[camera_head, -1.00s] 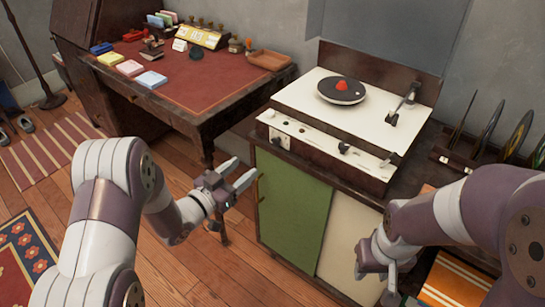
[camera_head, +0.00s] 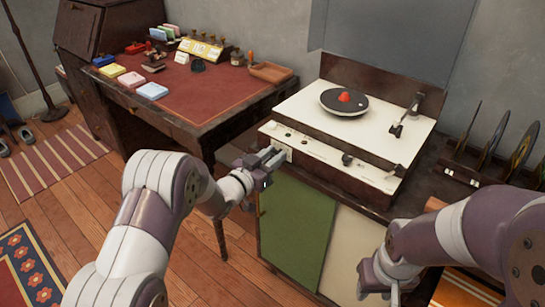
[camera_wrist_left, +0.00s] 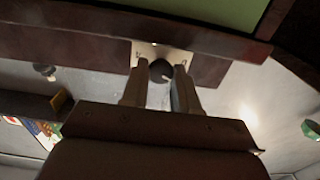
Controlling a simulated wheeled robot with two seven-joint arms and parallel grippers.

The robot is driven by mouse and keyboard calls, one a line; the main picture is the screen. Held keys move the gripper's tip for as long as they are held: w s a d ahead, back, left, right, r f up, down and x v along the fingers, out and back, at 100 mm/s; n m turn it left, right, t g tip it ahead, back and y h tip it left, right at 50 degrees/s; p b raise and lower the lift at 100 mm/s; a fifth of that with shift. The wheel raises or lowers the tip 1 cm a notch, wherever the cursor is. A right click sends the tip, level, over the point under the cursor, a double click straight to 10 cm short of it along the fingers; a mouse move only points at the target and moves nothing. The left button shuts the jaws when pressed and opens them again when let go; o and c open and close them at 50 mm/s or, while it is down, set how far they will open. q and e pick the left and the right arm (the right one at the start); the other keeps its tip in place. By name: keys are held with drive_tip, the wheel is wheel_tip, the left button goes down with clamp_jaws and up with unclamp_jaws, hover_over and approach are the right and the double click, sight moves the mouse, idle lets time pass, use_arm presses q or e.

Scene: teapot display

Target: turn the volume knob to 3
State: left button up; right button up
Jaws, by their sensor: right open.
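The record player (camera_head: 385,126) stands on a cabinet, with a white front panel (camera_head: 318,148) carrying small controls and a larger dark knob (camera_head: 347,159) right of its middle. My left gripper (camera_head: 272,156) is at the panel's left end. In the left wrist view, a dark round knob (camera_wrist_left: 161,70) on a cream plate (camera_wrist_left: 150,50) lies between my left fingertips, one on each side. Whether both fingers press on it is unclear. Its pointer and the numbers are too small to read. My right gripper (camera_head: 378,290) is open and empty at the lower right, well away from the panel.
A desk (camera_head: 215,100) with a red top, coloured blocks and stamps stands at the left. A record rack (camera_head: 475,170) is at the right. The cabinet's green door (camera_head: 295,225) is below my left gripper.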

use_arm(q)
clamp_jaws()
drive_tip(key=shift+f, duration=0.1)
drive_tip(key=shift+m+b, duration=2.1)
drive_tip(key=shift+m, duration=1.4)
drive_tip(key=o, duration=0.6)
unclamp_jaws()
